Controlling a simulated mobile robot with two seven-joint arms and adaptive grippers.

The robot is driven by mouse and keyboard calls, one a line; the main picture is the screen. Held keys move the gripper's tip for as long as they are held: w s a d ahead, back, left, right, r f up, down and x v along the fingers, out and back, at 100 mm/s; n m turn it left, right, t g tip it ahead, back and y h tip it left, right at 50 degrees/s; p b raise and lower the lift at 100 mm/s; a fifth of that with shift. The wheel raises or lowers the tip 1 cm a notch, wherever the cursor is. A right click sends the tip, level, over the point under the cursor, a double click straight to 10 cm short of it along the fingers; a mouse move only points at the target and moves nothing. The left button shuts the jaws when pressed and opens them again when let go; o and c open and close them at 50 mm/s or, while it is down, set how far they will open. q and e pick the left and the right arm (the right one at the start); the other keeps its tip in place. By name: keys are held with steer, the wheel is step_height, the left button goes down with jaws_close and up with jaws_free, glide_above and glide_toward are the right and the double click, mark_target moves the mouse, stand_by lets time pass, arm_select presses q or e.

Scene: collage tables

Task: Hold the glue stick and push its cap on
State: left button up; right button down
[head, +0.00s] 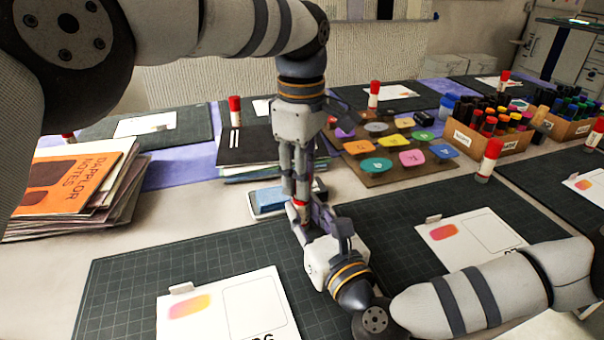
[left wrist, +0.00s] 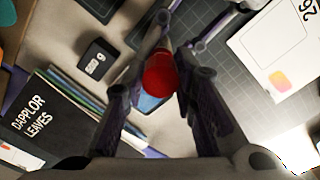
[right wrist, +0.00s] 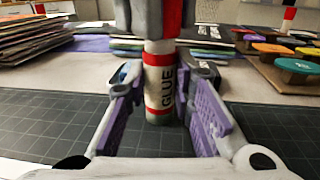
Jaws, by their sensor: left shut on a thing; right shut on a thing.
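The glue stick (right wrist: 158,92) stands upright in the right wrist view, its white body marked GLUE. My right gripper (head: 306,214) is shut around this body from the side, with a purple-padded finger on each side. The red cap (left wrist: 159,72) is between the fingers of my left gripper (head: 300,192), which points straight down and is shut on it. In the right wrist view the red cap (right wrist: 173,18) is directly above the body, in line with it. They appear to meet, but I cannot tell how far the cap is on. In the head view the fingers mostly hide the stick.
A blue-and-white item (head: 267,202) lies just behind the grippers. Cutting mats (head: 120,275) with cards lie in front and to the right. Stacked booklets (head: 75,190) are at left, a board of coloured discs (head: 385,150) behind right, and other capped glue sticks (head: 488,160) stand around.

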arm_select(q)
steer(key=shift+f, duration=0.6)
steer(key=o, duration=0.8)
steer(key=shift+r, duration=0.1)
step_height(320, 180, up, 7)
steer(key=shift+r, duration=0.15)
arm_select(e)
steer(key=c, duration=1.3)
jaws_free()
